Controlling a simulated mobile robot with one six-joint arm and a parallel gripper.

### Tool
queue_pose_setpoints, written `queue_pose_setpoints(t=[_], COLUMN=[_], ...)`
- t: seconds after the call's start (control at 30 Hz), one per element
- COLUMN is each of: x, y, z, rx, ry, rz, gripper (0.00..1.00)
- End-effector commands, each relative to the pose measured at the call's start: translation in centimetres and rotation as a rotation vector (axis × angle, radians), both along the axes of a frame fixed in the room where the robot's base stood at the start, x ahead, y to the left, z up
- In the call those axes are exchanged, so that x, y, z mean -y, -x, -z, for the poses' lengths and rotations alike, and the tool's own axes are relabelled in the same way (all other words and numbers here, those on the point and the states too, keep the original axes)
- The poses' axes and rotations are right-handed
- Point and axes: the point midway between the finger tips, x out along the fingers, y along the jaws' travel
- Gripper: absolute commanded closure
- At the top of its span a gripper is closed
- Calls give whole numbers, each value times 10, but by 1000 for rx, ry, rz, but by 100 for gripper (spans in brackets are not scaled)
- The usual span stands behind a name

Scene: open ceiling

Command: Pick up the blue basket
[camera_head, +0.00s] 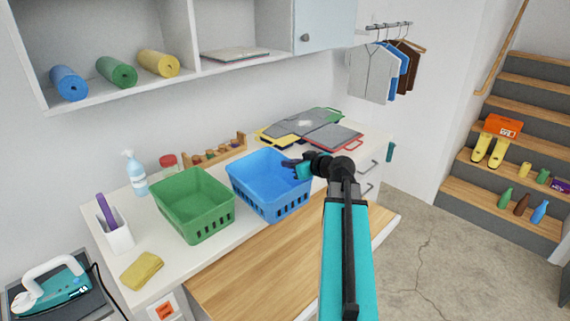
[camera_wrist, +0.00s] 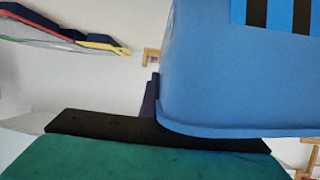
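The blue basket (camera_head: 283,203) stands upright on the white counter, beside the green basket and apart from my gripper's base. My gripper (camera_head: 293,163) reaches in from the right at the basket's upper right rim. In the wrist view the blue basket (camera_wrist: 235,85) fills the upper right, its rim close to the black gripper base. One dark finger (camera_wrist: 150,97) lies close against the outside of the wall near the middle of the gripper. The other finger is hidden behind the wall. The gripper appears shut on the rim.
The green basket (camera_head: 195,222) stands close on the left. A yellow sponge (camera_head: 142,270) and a white holder (camera_head: 116,233) are at the left. The wooden top (camera_head: 255,285) in front is clear.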

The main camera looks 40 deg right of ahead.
Motion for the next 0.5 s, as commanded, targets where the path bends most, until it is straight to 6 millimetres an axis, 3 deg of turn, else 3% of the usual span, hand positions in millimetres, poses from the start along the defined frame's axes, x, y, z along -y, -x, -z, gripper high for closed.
queue_pose_setpoints(t=[0.5], x=[-3], y=[9], z=[-2], rx=[1], ry=[0], rz=[-1], gripper=[100])
